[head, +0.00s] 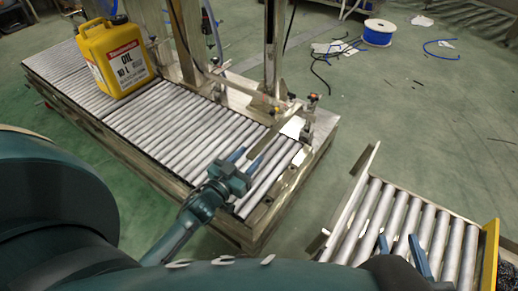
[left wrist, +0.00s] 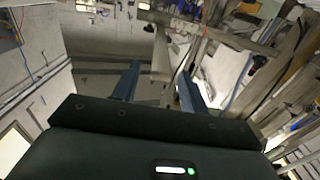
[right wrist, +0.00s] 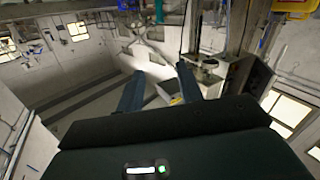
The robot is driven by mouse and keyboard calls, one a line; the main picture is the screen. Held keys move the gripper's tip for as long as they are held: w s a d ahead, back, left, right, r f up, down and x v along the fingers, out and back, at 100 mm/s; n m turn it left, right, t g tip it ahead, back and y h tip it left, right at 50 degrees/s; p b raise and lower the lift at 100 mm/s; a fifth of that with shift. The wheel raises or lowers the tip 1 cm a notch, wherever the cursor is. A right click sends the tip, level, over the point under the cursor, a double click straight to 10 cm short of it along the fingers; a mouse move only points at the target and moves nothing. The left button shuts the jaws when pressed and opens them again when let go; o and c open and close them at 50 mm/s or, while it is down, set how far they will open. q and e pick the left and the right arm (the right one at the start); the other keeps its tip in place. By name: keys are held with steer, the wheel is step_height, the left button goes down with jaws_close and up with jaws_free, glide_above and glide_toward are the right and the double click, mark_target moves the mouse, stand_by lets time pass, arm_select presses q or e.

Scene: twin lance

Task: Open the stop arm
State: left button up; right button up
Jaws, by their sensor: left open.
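The stop arm looks to be the flat metal bar (head: 268,140) at the near right end of the roller conveyor (head: 160,130). It reaches from the post side out over the rollers. My left gripper (head: 244,157) is open, its blue fingers close to the bar's free end. In the left wrist view a pale bar (left wrist: 161,58) shows between the spread fingers (left wrist: 157,85); I cannot tell whether they touch it. A yellow oil canister (head: 114,58) stands upright on the rollers, far left. My right gripper (head: 402,245) is open and empty above the second roller section.
The separate short roller section (head: 350,218) with a yellow end bar (head: 490,262) stands at the right, across a floor gap. Metal posts (head: 272,50) and small fittings line the conveyor's far side. A blue cable spool (head: 378,32) and loose cables lie on the green floor.

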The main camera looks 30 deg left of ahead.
mark_target(259, 146)
arm_select(q)
steer(key=w, duration=0.3)
steer(key=w+b, duration=0.1)
steer(key=w, duration=0.1)
steer(key=shift+w+d, duration=0.35)
steer(key=shift+d, duration=0.05)
arm_select(e)
steer(key=shift+s+a+n+t+y, duration=0.1)
steer(key=shift+a+n+t+y, duration=0.2)
steer(key=shift+t+y, duration=0.15)
arm_select(q)
steer(key=shift+c, duration=0.4)
jaws_close()
